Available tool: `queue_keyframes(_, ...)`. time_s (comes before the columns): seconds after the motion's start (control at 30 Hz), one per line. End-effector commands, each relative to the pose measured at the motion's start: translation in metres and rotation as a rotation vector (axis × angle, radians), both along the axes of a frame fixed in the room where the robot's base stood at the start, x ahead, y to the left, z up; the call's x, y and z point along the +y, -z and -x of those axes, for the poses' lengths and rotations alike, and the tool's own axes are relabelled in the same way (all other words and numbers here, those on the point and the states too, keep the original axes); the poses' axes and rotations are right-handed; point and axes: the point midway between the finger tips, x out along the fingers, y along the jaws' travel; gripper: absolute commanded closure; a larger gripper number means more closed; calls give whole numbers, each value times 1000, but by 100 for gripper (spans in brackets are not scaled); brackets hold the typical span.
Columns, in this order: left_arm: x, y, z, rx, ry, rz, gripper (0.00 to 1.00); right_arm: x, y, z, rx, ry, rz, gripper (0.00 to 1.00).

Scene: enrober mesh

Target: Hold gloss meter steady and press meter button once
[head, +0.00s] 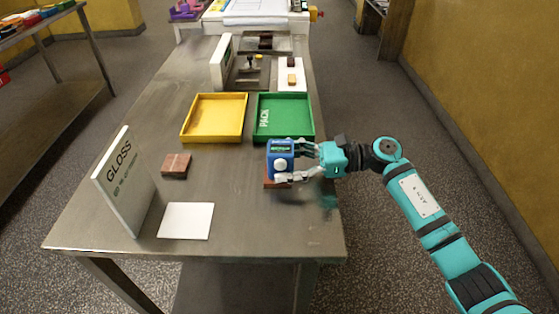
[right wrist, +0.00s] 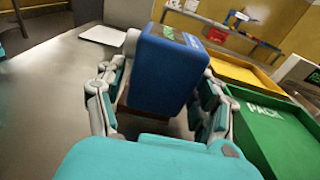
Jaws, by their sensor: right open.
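The gloss meter (head: 280,160) is a blue box with a small display on top and a round white button on its near face. It is upright over a brown block (head: 271,184) at the table's right side. My right gripper (head: 290,162) reaches in from the right, its fingers on both sides of the meter. In the right wrist view the meter (right wrist: 168,75) fills the space between the open fingers (right wrist: 160,95); whether they touch it I cannot tell. My left gripper is not in view.
A GLOSS sign (head: 122,180), a white tile (head: 186,221) and a brown bar (head: 176,165) are left on the metal table (head: 235,200). A yellow tray (head: 200,130) and a green PACK tray (head: 285,97) lie behind.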

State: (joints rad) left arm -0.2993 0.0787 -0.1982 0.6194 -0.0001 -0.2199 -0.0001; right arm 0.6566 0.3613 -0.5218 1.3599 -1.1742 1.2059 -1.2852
Motion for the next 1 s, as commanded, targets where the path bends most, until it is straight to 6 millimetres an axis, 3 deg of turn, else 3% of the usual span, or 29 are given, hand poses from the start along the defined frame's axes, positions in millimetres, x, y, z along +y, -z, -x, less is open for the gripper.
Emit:
queue_keyframes(0.2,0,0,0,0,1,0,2,0,0,0,0,0,0,31)
queue_keyframes(0.47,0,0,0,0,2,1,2,0,0,0,0,1,0,65)
queue_keyframes(0.5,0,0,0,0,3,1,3,0,0,0,0,1,0,66)
queue_keyframes(1.0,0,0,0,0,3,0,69,0,0,0,0,1,0,66)
